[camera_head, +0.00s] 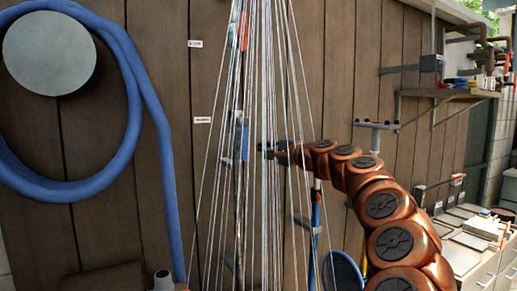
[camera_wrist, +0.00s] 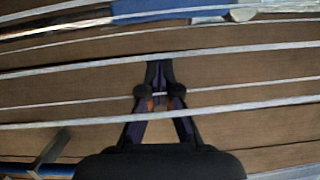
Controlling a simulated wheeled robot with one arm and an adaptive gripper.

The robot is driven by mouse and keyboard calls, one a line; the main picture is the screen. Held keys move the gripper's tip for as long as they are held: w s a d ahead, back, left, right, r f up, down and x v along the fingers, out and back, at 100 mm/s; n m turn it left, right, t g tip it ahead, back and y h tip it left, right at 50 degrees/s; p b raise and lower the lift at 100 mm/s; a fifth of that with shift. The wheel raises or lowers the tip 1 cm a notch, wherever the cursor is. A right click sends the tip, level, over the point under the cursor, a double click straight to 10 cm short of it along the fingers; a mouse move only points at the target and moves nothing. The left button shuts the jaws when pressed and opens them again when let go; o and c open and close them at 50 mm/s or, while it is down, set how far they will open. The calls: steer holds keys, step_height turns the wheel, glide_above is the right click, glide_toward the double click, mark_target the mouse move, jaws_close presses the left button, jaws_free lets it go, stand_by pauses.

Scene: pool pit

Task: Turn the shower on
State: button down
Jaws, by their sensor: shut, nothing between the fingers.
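My gripper (camera_head: 268,152) is at the end of my bronze arm, among many thin pale strands (camera_head: 268,90) that fan downward in front of the plank wall. I cannot tell whether these strands are cords or water. In the wrist view my gripper (camera_wrist: 159,72) is shut and empty, with strands crossing in front of and behind its fingers. No shower head or shower control can be made out with certainty. A long pole with a blue part (camera_head: 240,135) hangs behind the strands, left of my gripper.
A coiled blue hose (camera_head: 130,100) hangs at the left around a grey disc (camera_head: 50,52). Wall shelves (camera_head: 450,93) and a cluttered counter (camera_head: 465,255) are at the right. A blue-handled pole (camera_head: 315,225) stands below my gripper.

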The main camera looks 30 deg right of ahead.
steer(key=s+d+b, duration=0.2)
steer(key=s, duration=0.8)
steer(key=shift+b, duration=0.3)
